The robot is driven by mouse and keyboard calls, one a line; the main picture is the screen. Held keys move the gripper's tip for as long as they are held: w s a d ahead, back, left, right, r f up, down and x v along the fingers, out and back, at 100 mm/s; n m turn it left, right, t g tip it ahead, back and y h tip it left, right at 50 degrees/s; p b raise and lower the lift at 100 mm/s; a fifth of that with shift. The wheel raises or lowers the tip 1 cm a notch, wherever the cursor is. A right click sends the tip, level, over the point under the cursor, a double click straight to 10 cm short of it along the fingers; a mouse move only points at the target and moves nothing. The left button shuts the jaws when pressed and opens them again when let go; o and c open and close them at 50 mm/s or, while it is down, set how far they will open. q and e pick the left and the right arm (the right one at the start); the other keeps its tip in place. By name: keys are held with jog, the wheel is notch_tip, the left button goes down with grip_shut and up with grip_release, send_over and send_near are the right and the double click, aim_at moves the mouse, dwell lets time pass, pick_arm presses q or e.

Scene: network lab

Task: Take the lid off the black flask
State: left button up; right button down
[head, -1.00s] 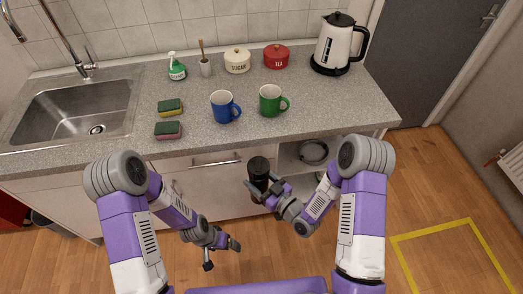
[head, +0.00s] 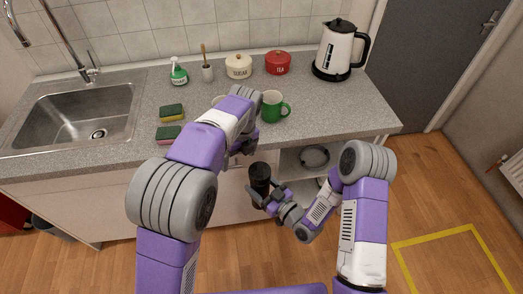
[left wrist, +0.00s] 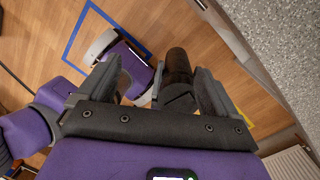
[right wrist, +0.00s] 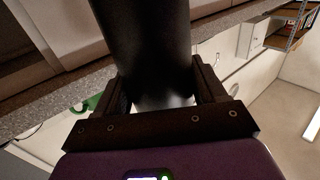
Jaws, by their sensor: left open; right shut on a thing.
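The black flask (head: 260,176) is upright in front of the counter, held by my right gripper (head: 266,196). In the right wrist view, the jaws of my right gripper (right wrist: 155,92) are shut on the dark body of the flask (right wrist: 145,45). My left gripper (head: 240,150) is above the flask, partly hidden by its own arm. In the left wrist view, my left gripper (left wrist: 156,70) is open. The flask (left wrist: 178,66) shows below and between its fingers, nearer the right one. I cannot make out a seam between lid and body.
The counter (head: 335,105) edge lies just beyond the flask. A green mug (head: 271,107) stands near that edge; the blue mug is mostly hidden behind my left arm.

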aim_at(262, 169)
pick_arm(q)
jog(key=shift+m+h, duration=0.8)
jog(key=shift+h, duration=0.1)
jog(key=d+r, duration=0.1)
jog(key=d, duration=0.1)
jog(key=s+d+r, duration=0.1)
jog(key=d, duration=0.1)
jog(key=s+d+r, duration=0.1)
jog(key=d, duration=0.1)
jog(key=shift+d+r, duration=0.2)
jog(key=shift+d, duration=0.1)
jog(key=shift+f, duration=3.9)
